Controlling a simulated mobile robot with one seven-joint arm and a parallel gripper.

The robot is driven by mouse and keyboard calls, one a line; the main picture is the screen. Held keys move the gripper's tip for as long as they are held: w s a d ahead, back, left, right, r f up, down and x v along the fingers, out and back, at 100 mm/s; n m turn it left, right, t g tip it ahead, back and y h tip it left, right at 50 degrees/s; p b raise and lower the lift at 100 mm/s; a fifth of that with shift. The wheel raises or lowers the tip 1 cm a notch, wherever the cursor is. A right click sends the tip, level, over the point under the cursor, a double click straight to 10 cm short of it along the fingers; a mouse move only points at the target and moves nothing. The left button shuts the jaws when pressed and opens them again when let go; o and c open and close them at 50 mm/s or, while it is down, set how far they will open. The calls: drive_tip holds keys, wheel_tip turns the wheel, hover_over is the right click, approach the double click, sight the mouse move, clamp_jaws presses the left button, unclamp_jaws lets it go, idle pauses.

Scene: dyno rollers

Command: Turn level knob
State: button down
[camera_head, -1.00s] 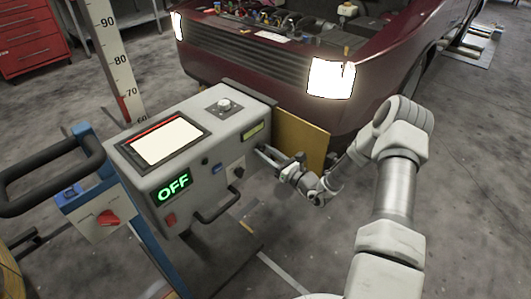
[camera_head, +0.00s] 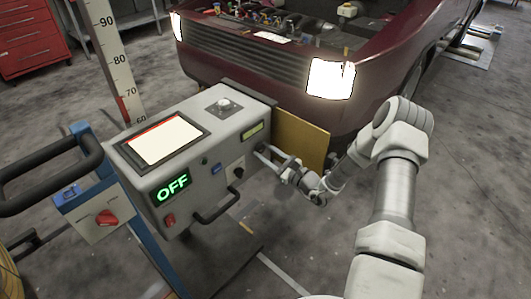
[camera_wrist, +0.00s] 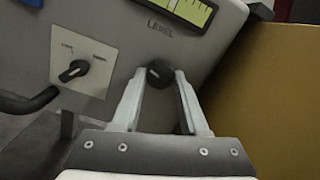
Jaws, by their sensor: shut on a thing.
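The level knob (camera_wrist: 159,73) is a round black knob below the word LEVEL and a green gauge (camera_wrist: 188,10) in the wrist view. My gripper (camera_wrist: 160,80) has one finger on each side of the knob and is shut on it. In the head view my gripper (camera_head: 266,155) reaches the right end of the grey console's front (camera_head: 205,170). The knob is hidden there behind the fingers.
A second black knob (camera_wrist: 73,70) on a white plate sits left of my gripper. A black handle (camera_head: 217,205) juts from the console front. A yellow-brown panel (camera_head: 301,140) stands close on the right, before the dark red car (camera_head: 270,70).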

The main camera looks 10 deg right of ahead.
drive_tip(key=shift+c, duration=2.2)
unclamp_jaws()
drive_tip(key=p+v, duration=0.2)
drive_tip(key=v, duration=1.5)
drive_tip(key=shift+s+p, duration=0.25)
drive_tip(key=shift+p, duration=0.15)
drive_tip(key=shift+d, duration=0.1)
